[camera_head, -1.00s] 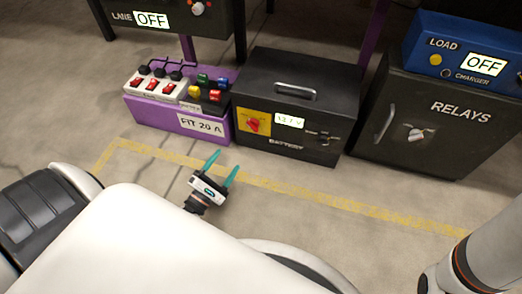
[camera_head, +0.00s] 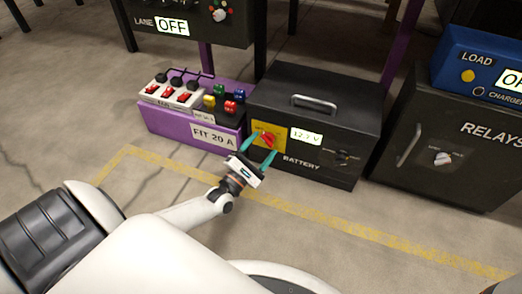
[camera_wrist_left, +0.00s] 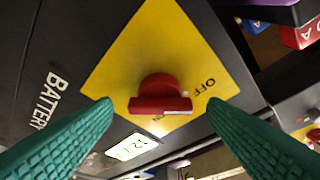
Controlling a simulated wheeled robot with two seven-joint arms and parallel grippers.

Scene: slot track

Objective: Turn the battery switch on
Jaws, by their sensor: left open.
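The battery box (camera_head: 325,95) is a black case with a handle on top and a small white display reading about 12. On its front is a yellow plate (camera_head: 258,130) with the red battery switch knob (camera_head: 268,139). In the left wrist view the red knob (camera_wrist_left: 160,95) sits on the yellow plate (camera_wrist_left: 130,65), with OFF printed at one side. The other label is partly hidden by the knob. My left gripper (camera_head: 260,147) is open, its two teal fingers pointing at the switch, one on either side of the knob and apart from it. My right gripper is not in view.
A purple box (camera_head: 170,122) labelled FIT 20 A, with red switches and coloured fuses, stands left of the battery. A black RELAYS cabinet (camera_head: 445,150) stands to the right, under a blue LOAD box (camera_head: 480,60). Yellow tape (camera_head: 330,222) marks the clear floor in front.

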